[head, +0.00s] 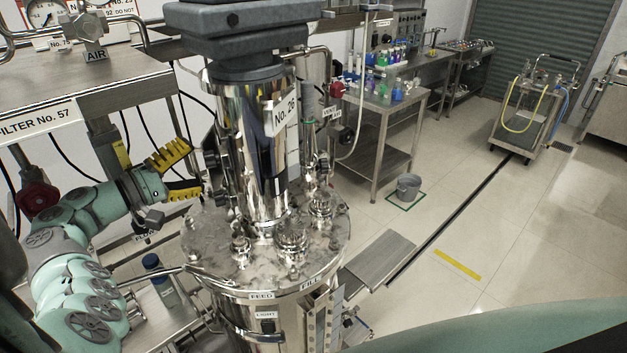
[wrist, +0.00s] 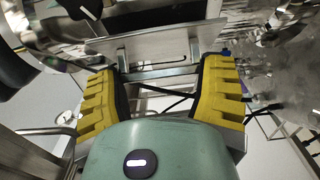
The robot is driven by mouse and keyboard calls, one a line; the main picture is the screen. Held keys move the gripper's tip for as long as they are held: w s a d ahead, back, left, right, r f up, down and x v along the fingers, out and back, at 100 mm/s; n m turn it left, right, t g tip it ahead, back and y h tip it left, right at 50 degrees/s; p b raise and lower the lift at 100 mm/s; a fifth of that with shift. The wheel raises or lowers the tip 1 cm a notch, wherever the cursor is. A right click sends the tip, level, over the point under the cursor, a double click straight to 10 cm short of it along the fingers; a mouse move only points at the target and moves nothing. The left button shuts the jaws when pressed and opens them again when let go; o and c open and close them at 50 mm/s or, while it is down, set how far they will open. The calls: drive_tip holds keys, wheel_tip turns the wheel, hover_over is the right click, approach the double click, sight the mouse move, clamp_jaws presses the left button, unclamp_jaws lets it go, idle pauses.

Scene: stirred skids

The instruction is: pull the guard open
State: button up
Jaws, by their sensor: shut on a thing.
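My gripper (head: 178,172) has yellow padded fingers and reaches in from the left beside the steel vessel (head: 262,150) labelled No. 26. In the wrist view, my gripper (wrist: 168,85) is shut on a metal handle (wrist: 160,74), with one finger at each side of it. The handle stands on two short posts from a flat grey metal plate (wrist: 150,40), which looks like the guard. In the head view the guard is hard to make out beside the vessel's column. How far open it stands cannot be told.
The vessel's lid (head: 210,250) carries several fittings close to my arm. A blue-capped bottle (head: 160,275) stands below my arm. A steel bench labelled Filter No. 57 (head: 60,95) is at the left. A grey bucket (head: 409,187) stands on the floor; the floor at right is mostly clear.

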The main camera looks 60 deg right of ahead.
drive_tip(key=shift+s+d, duration=0.1)
drive_tip(key=o, duration=1.3)
drive_tip(key=shift+c, duration=0.2)
drive_tip(key=v, duration=0.7)
drive_tip(key=shift+a, duration=0.3)
